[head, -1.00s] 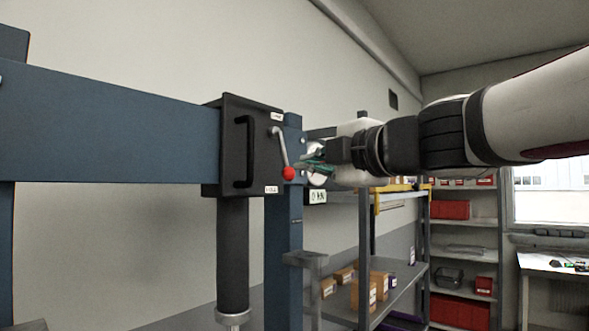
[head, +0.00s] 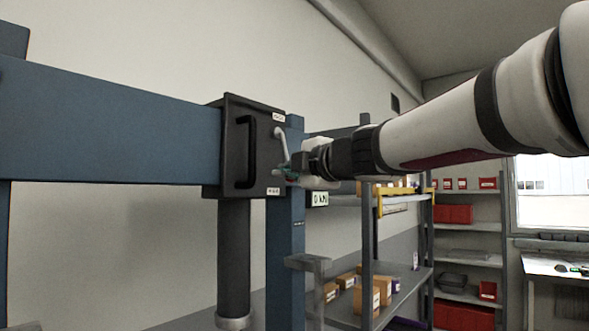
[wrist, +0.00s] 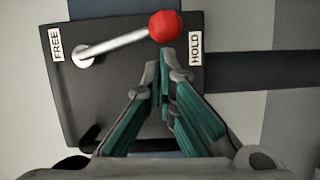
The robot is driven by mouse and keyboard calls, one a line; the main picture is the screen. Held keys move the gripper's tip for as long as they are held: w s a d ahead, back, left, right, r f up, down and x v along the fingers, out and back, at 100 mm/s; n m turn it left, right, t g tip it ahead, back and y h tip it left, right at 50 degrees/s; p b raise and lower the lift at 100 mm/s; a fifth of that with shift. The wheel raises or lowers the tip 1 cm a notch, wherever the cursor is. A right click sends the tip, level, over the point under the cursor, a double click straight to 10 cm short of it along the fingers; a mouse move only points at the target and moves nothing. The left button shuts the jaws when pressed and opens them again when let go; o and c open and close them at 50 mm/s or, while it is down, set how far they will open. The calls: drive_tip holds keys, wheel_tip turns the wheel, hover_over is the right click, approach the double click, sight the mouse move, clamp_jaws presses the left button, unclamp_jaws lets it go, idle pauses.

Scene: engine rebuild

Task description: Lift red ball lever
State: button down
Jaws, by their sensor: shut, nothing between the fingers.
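The lever (head: 282,143) is a silver rod on the right side of a black box (head: 232,150) mounted on the blue press frame. In the wrist view the rod (wrist: 112,44) runs from its pivot to a red ball (wrist: 165,27) at its end, close to the HOLD label (wrist: 195,48); the FREE label (wrist: 56,44) is at the pivot end. My gripper (wrist: 164,58) is shut and empty, its tips appearing just beside the ball; I cannot tell whether they touch. In the head view my gripper (head: 290,172) covers the ball.
A black handle (head: 246,152) stands out from the box, left of the lever. The blue beam (head: 105,125) and post (head: 285,255) surround it. Shelves with boxes (head: 367,300) stand to the right, beneath my arm. A grey bracket (head: 308,263) juts from the post below.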

drive_tip(key=shift+w+d, duration=0.1)
drive_tip(key=shift+w, duration=0.2)
drive_tip(key=shift+w+d+f+n+b, duration=0.2)
drive_tip(key=shift+w+d+n+b, duration=0.35)
drive_tip(key=shift+b, duration=0.75)
drive_tip(key=w+d+r+n+y+b, duration=0.1)
drive_tip(key=w+d+n+y+b, duration=0.1)
drive_tip(key=n+b, duration=0.4)
drive_tip(key=w+d+r+n+t+y+b, duration=0.1)
drive_tip(key=w+d+n+y+b, duration=0.1)
drive_tip(key=n+b, duration=0.4)
drive_tip(key=shift+w+r, duration=0.35)
drive_tip(key=shift+w, duration=0.45)
drive_tip(key=shift+d, duration=0.1)
drive_tip(key=shift+b, duration=0.3)
